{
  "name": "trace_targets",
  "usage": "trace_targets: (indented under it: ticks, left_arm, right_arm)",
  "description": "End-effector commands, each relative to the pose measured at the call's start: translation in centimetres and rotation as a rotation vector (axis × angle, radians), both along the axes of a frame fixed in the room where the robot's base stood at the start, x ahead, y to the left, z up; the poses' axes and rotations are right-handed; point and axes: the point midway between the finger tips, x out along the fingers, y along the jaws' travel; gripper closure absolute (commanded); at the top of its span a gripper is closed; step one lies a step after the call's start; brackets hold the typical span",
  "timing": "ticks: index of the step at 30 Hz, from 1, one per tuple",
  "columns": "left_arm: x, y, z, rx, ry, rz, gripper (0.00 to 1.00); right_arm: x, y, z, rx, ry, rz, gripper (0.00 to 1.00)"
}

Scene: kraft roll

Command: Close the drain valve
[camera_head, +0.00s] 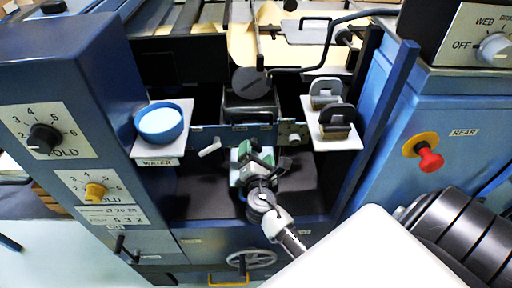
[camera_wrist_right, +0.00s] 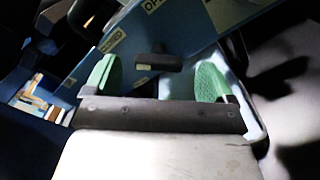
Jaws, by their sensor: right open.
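My right gripper (camera_head: 254,156) is in the middle of the blue machine, just below the cross bar. Its green-padded fingers are open; they also show apart in the right wrist view (camera_wrist_right: 154,80). A dark T-shaped handle (camera_wrist_right: 157,62), probably the drain valve's, stands on a blue panel (camera_wrist_right: 188,35) between and slightly beyond the fingers. I see no contact with it. A label starting with "OP" is above the handle in the picture. My left gripper is not in view.
A white shelf (camera_head: 177,150) with a blue round dish (camera_head: 160,124) is left of the gripper. Another shelf (camera_head: 338,141) with dark clips is at right. A red knob (camera_head: 430,160) sits on the right cabinet. A handwheel (camera_head: 251,261) is below.

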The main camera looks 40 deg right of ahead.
Motion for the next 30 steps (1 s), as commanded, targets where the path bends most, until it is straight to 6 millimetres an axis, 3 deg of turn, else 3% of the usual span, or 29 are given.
trace_targets:
  ticks: [6,12,30]
  left_arm:
    - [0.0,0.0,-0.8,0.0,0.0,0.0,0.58]
    - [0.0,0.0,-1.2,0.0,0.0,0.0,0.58]
    - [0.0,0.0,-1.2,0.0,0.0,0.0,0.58]
  right_arm:
    - [-3.9,2.4,-0.2,0.001,0.001,0.0,0.15]
    - [-5.8,3.6,-0.1,-0.001,0.001,0.0,0.15]
    - [-6.2,3.8,0.0,0.0,0.0,0.0,0.15]
